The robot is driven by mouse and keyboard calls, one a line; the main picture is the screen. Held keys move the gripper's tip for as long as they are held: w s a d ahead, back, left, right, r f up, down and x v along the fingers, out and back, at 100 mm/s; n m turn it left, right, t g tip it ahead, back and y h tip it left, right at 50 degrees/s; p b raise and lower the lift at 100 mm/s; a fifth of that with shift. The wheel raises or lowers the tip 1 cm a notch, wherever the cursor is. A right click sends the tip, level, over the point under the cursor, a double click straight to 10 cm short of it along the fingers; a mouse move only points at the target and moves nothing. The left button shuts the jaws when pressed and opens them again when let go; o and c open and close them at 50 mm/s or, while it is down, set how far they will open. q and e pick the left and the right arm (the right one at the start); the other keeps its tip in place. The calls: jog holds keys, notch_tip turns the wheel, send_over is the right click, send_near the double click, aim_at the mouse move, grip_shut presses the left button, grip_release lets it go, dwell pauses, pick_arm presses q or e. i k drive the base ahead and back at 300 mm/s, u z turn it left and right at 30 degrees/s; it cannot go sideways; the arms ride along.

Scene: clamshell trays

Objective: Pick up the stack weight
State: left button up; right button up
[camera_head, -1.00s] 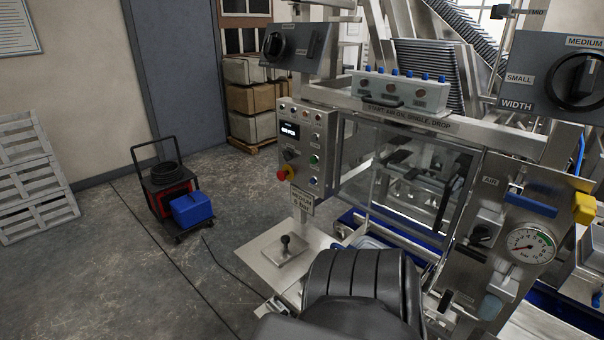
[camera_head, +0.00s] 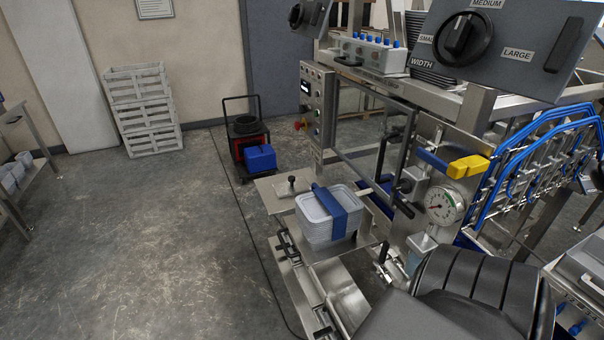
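A flat steel plate with a small upright black knob (camera_head: 292,182), which looks like the stack weight, lies on the steel shelf (camera_head: 268,196) at the machine's near left corner. Just right of and in front of it stands a stack of pale grey trays (camera_head: 316,228), with a blue band (camera_head: 338,208) across its top and side. Nothing touches the knob. Neither of my grippers is in view. A black ribbed part of my own body fills the lower right and hides some of the machine.
The machine's control box (camera_head: 317,105), pressure gauge (camera_head: 445,203) and yellow-ended blue handle (camera_head: 453,165) rise behind and right of the shelf. A small cart (camera_head: 247,135) and pale crates (camera_head: 146,112) stand farther back.

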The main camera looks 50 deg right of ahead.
aim_at(293, 186)
jog(key=z, duration=2.05)
jog(key=i, duration=0.3)
jog(key=z, duration=0.05)
